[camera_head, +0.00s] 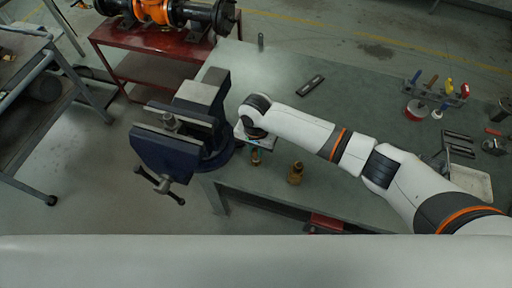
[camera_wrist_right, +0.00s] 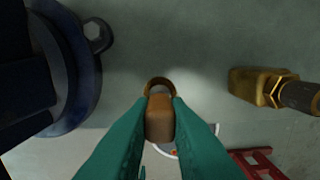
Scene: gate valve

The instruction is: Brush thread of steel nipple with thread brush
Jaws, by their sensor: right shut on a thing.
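My right gripper (camera_wrist_right: 160,110) is shut on a brown block-like piece (camera_wrist_right: 160,120), which looks like the handle of the thread brush. A brass-coloured ring (camera_wrist_right: 160,83) shows at its far end. In the head view the right gripper is mostly hidden by its wrist, over the bench just right of the vise, with a small brown part (camera_head: 255,157) below it. My left gripper is not in view.
A brass valve (camera_head: 296,173) stands on the grey bench (camera_head: 270,70) near its front edge; it also shows in the wrist view (camera_wrist_right: 250,85). A dark bar (camera_head: 311,85) lies farther back. A tool rack (camera_head: 437,93) and tray (camera_head: 466,182) are at the right.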

